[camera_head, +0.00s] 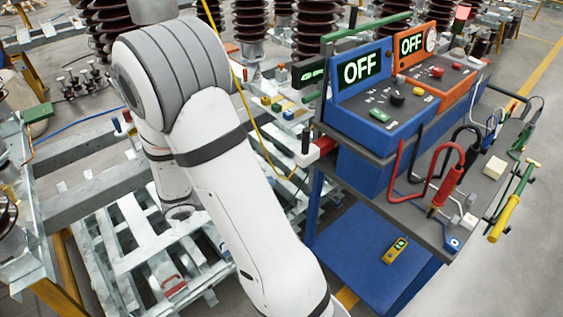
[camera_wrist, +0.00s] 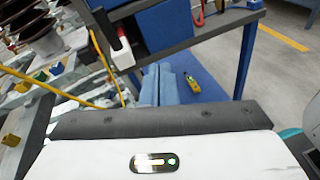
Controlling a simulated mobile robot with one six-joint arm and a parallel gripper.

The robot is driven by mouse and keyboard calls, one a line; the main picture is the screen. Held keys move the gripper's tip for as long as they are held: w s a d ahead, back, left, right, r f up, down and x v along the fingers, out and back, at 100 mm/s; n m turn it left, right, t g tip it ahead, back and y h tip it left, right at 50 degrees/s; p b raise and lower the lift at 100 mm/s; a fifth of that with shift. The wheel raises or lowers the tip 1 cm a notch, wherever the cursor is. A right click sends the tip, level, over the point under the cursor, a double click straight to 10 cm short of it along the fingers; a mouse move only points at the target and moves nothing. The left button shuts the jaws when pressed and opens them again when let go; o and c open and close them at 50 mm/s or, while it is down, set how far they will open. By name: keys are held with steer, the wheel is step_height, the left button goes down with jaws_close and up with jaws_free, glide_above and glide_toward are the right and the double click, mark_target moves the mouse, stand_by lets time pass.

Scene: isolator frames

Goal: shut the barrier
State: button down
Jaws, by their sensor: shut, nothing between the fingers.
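My gripper (camera_wrist: 157,84) shows in the wrist view as two grey-blue fingers side by side, pressed together with nothing between them. They point toward the blue lower shelf of the cart. In the head view my white arm crosses the middle, and the gripper is out of sight. I cannot pick out a barrier with certainty in either view. A red and white block with a black handle (camera_head: 317,150) sits at the cart's left corner; it also shows in the wrist view (camera_wrist: 121,50), up and left of my fingers, apart from them.
The blue cart (camera_head: 375,170) carries a blue unit (camera_head: 362,88) and an orange unit (camera_head: 437,62), both reading OFF, with red and black leads. A yellow tester (camera_head: 395,251) lies on its lower shelf. A yellow cable (camera_head: 262,140) hangs past grey metal frames (camera_head: 130,235). Floor is clear at right.

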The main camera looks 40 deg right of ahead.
steer(key=w+f+n+t+h+b, duration=0.1)
steer(key=w+f+n+t+h, duration=0.2)
steer(key=w+f+n+t, duration=0.15)
steer(key=p, duration=0.2)
glide_toward(298, 157)
steer(key=shift+n+g, duration=0.25)
steer(key=d, duration=0.6)
steer(key=shift+w+d+r, duration=0.3)
steer(key=shift+d, duration=0.1)
steer(key=shift+w, duration=0.1)
